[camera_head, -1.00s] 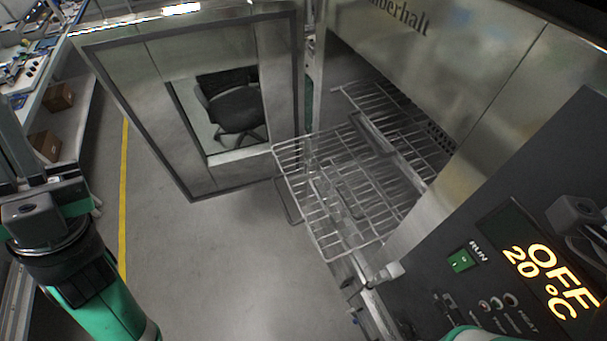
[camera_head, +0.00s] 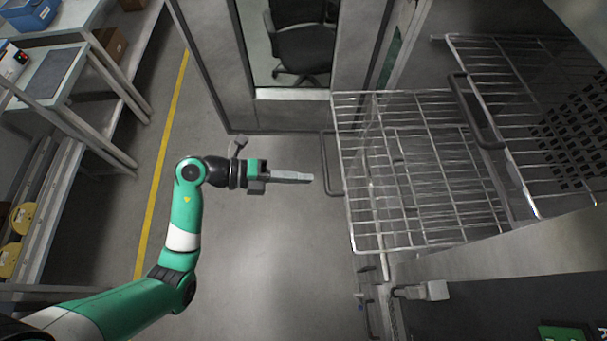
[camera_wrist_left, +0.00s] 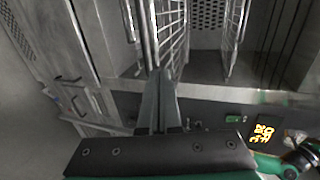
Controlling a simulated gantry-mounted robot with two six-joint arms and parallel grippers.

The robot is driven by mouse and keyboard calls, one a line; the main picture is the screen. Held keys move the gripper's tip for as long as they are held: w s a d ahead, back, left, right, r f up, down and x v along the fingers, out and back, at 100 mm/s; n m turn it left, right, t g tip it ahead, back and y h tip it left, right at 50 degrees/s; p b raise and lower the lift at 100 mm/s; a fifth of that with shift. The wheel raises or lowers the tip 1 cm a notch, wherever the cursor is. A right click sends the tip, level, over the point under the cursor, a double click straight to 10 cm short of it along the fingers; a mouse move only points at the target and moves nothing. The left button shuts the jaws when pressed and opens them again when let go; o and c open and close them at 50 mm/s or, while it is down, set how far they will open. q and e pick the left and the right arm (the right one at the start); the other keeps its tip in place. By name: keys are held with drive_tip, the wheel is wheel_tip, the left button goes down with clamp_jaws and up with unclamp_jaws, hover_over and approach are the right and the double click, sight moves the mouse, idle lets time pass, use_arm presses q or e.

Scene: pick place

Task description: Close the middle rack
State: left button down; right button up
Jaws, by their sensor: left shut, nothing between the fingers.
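A wire rack (camera_head: 415,185) is pulled out of the steel oven in the head view, with a U-shaped handle (camera_head: 328,165) at its left front edge. A higher rack (camera_head: 520,95) with its own handle (camera_head: 476,110) sits farther in. My left gripper (camera_head: 308,178) is shut and empty, its fingers pointing right at the handle, with a small apparent gap. In the left wrist view the shut fingers (camera_wrist_left: 161,78) point towards the wire rack (camera_wrist_left: 170,35). Which rack level is the pulled-out one cannot be told for certain.
The oven door (camera_head: 360,50) stands open at the back, its window showing a chair (camera_head: 303,45). The control panel (camera_head: 490,305) is at lower right, and its lit display (camera_wrist_left: 262,132) shows in the wrist view. A shelf bench (camera_head: 75,75) stands left. Open floor lies between.

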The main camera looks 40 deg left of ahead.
sight(349, 182)
use_arm(q)
drive_tip(key=b+x, duration=0.1)
drive_tip(key=x, duration=0.5)
drive_tip(key=shift+w+d+f, duration=0.2)
drive_tip(key=shift+w+d, duration=0.3)
drive_tip(key=shift+w, duration=0.1)
